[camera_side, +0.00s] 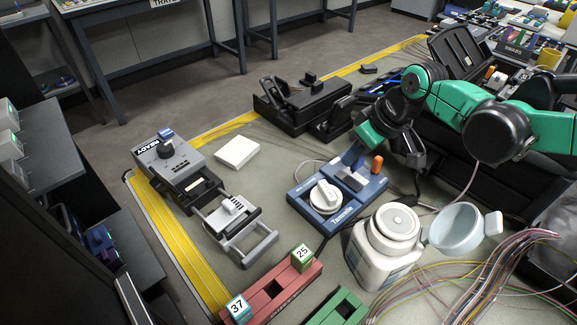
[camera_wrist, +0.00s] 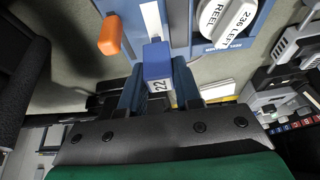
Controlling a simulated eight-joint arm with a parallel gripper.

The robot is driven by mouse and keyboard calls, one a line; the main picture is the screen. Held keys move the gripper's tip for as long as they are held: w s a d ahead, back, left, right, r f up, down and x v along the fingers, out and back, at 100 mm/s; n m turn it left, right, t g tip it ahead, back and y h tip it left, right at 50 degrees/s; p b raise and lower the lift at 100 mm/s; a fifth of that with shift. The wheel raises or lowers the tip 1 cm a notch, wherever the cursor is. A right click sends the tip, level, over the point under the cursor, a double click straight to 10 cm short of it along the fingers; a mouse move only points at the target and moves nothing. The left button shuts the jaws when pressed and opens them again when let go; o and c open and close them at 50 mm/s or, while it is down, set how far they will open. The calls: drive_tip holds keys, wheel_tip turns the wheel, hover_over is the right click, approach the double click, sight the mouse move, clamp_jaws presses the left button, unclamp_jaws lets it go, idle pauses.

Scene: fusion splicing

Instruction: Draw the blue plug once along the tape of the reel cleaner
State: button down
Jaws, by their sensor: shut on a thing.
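The reel cleaner (camera_side: 301,203) is a blue box on the mat in the side view, with a white round reel (camera_side: 325,194). In the wrist view its blue body (camera_wrist: 182,12) shows at the top, with the white tape (camera_wrist: 152,18) as a narrow strip and the reel (camera_wrist: 222,22) to its right. My gripper (camera_wrist: 158,84) is shut on the blue plug (camera_wrist: 157,60), which bears a white "22" label. The plug's front is at the near end of the visible tape; I cannot tell whether they touch. In the side view my gripper (camera_side: 353,160) is over the cleaner's back and hides the plug.
An orange knob (camera_side: 377,164) stands by the cleaner's back edge. A white bottle (camera_side: 384,250) stands close in front of it, with a pale cup (camera_side: 457,229) to its right. Loose fibres (camera_side: 490,285) lie front right. A white pad (camera_side: 237,152) and grey device (camera_side: 170,160) are left.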

drive_tip(key=shift+s+d, duration=0.85)
idle(0.7)
drive_tip(key=shift+r, duration=2.25)
